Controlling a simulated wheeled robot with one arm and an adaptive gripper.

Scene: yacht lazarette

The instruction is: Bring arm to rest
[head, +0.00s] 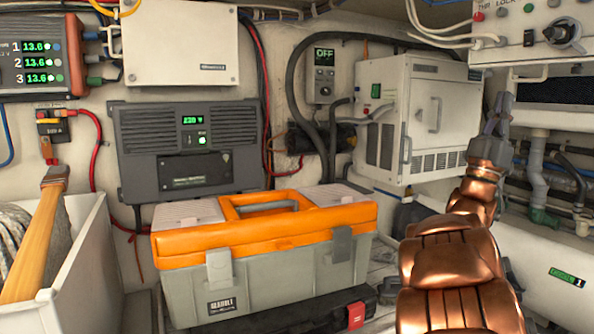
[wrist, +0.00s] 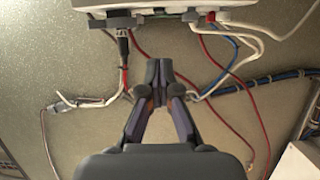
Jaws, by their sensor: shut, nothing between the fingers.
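My gripper (head: 499,112) is at the end of my copper-coloured arm, raised at the right of the head view, in front of the white cabinet side and just below the control panel. In the wrist view my gripper (wrist: 160,75) has its two dark fingers together, with nothing held between them. Beyond the fingers the wrist view shows a wall with red, white and blue cables and the underside of a white box (wrist: 150,8). I cannot tell the exact gap between the fingertips and the wall.
An orange and grey toolbox (head: 270,285) stands in the middle. A white bin (head: 88,262) with a wooden handle (head: 38,235) is at left. A white cabinet (head: 420,118) and a control panel with a knob (head: 535,35) are near my gripper. Pipes (head: 537,170) run at right.

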